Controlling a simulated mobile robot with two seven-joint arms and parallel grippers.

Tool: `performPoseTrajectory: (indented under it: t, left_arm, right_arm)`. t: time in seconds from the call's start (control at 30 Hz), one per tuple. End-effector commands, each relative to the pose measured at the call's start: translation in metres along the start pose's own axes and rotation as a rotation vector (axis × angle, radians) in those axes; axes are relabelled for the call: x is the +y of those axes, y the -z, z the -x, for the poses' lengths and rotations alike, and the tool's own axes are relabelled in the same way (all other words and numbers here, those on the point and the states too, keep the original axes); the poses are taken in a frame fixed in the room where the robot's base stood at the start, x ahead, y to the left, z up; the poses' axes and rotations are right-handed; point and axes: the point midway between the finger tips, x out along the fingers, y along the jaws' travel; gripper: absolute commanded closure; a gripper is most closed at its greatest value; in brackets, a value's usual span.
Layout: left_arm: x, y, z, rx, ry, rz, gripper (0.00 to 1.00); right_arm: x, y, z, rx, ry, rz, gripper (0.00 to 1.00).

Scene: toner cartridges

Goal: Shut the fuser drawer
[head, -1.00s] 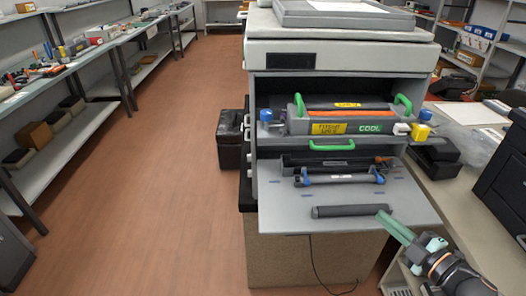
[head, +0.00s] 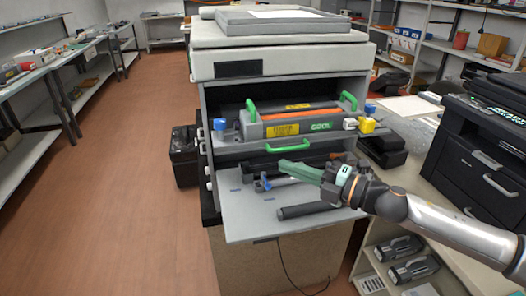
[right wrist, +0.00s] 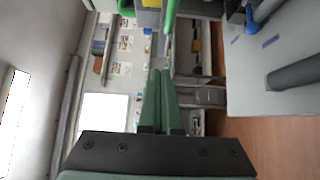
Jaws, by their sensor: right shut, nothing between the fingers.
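The fuser drawer (head: 232,147) is pulled out of the grey printer and has a green front handle (head: 288,147). On it sits the fuser unit (head: 330,116), with an orange strip, two green handles and a yellow label beside one reading COOL. My right gripper (head: 284,169) comes in from the right, its green fingers shut and empty, just below the drawer's front handle in the head view. I cannot tell whether it touches the drawer. The right wrist view shows the shut fingers (right wrist: 160,85) and a green handle (right wrist: 170,14) at the top. My left gripper is out of view.
The printer's fold-down door (head: 255,218) lies open below the drawer. A dark roller (head: 303,211) lies on it, and a blue-ended roller behind is partly hidden by my gripper. A black printer (head: 480,150) stands to the right. The floor at left is clear.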

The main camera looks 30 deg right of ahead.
Motion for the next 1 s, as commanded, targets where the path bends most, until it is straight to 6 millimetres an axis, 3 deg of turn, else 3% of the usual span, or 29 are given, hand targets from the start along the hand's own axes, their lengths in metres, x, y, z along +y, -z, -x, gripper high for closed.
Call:
performPoseTrajectory:
  t: [0.8,1.0]
  left_arm:
    - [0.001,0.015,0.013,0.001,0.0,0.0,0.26]
    - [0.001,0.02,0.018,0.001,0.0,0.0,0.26]
  right_arm:
    - [0.004,-0.001,-0.062,-0.002,-0.001,0.002,1.0]
    - [0.003,-0.017,-0.077,-0.003,0.0,0.002,1.0]
